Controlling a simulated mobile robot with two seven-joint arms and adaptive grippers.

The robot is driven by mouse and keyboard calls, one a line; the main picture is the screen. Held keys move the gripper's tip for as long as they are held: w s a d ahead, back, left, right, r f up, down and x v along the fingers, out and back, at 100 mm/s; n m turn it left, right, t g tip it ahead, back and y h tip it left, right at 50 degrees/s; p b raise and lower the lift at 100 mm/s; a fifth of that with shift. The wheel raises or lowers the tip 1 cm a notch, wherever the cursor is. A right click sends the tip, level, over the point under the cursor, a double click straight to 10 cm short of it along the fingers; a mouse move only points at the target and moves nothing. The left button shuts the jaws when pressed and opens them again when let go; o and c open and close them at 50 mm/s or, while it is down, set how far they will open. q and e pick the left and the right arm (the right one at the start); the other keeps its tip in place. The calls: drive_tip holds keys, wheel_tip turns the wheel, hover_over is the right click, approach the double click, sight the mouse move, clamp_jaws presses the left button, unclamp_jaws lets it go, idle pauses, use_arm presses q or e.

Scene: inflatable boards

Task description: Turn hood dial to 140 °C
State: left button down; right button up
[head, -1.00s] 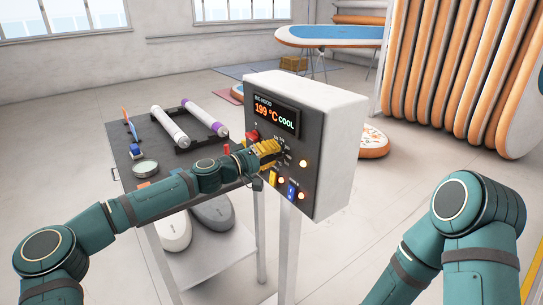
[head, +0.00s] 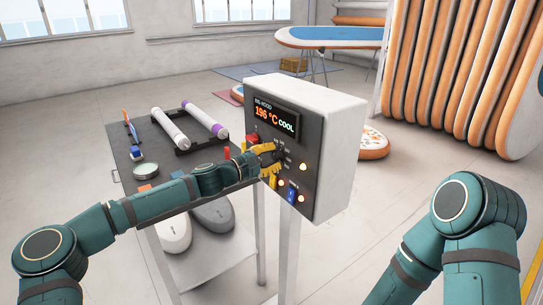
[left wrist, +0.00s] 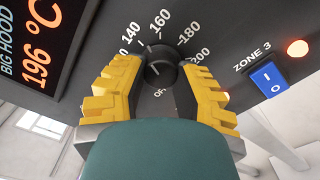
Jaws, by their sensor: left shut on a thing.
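The hood control box (head: 335,130) has a dark front panel with a lit display (head: 275,121) reading 196 °C COOL. The black hood dial (left wrist: 160,66) is centred in the left wrist view, with 140, 160, 180 and 200 printed around it and OFF below. Its light mark points up, around the 140 to 160 side; the exact setting is hard to tell. My left gripper (head: 268,161) is at the panel. Its yellow fingers (left wrist: 160,80) are on both sides of the dial, shut on it. My right gripper is outside the view.
A red button (head: 252,139) is just above left of the fingers. A blue Zone 3 switch (left wrist: 269,78) and lit orange lamps (left wrist: 298,48) are close to the dial. A dark bench (head: 160,180) with rolled tubes stands left of the box.

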use_arm(q)
drive_tip(key=shift+r+n, duration=0.1)
drive_tip(key=shift+n, duration=0.8)
drive_tip(key=c, duration=0.6)
unclamp_jaws()
drive_tip(key=v, duration=1.2)
